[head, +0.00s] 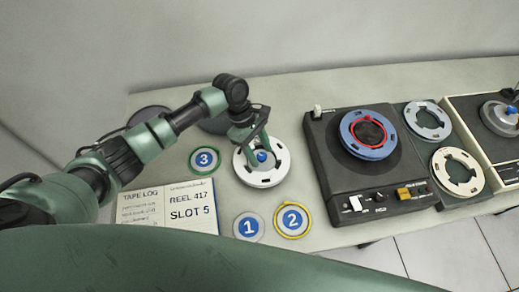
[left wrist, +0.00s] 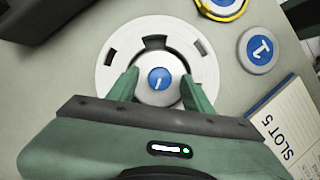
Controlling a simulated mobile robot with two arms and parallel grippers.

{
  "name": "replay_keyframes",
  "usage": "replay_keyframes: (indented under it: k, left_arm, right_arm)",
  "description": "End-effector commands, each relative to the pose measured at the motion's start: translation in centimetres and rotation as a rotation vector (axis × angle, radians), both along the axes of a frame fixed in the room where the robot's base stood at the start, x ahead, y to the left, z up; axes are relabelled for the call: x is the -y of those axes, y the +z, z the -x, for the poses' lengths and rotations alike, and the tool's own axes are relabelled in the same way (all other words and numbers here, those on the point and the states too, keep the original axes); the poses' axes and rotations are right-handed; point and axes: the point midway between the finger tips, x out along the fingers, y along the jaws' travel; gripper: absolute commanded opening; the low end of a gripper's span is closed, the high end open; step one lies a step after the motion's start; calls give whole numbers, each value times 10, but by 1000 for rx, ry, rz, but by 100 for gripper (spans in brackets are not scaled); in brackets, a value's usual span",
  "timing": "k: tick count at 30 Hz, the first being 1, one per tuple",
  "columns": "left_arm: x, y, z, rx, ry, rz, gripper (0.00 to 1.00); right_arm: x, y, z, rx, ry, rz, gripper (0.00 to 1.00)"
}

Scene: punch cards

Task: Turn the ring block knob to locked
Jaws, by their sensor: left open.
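The ring block is a white slotted ring (head: 275,175) with a raised grey-white hub, lying flat on the table left of the black tape machine. Its knob (head: 262,157) has a blue top. In the left wrist view the knob (left wrist: 160,78) shows a short white mark running roughly up and down, and the ring (left wrist: 203,65) lies around it. My left gripper (head: 259,150) is over the ring from above. In the left wrist view its green fingers (left wrist: 160,92) are open, one on each side of the hub; whether they touch it I cannot tell. My right gripper is not in view.
Discs marked 1 (head: 248,226), 2 (head: 292,220) and 3 (head: 204,160) lie nearby. An open tape log (head: 190,208) reads REEL 417, SLOT 5. The black tape machine (head: 335,180) with a blue reel (head: 350,122) stands to the right, with cream reels (head: 457,170) beyond.

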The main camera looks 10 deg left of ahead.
Motion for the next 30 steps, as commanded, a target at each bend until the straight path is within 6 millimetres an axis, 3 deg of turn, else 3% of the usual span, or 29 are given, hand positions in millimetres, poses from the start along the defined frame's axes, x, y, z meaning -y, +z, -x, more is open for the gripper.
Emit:
replay_keyframes:
  k: [4, 9, 10, 20, 30]
  left_arm:
    - [0, 0, 0, 0, 0, 0, 50]
    - [0, 0, 0, 0, 0, 0, 3]
    - [0, 0, 0, 0, 0, 0, 0]
    - [1, 1, -1, -1, -35, 1, 0]
    - [2, 2, -3, -3, -251, 1, 0]
  right_arm:
    - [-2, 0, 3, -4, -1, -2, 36]
    - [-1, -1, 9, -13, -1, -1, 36]
    - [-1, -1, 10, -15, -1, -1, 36]
    - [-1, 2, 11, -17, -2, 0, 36]
    - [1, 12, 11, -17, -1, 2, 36]
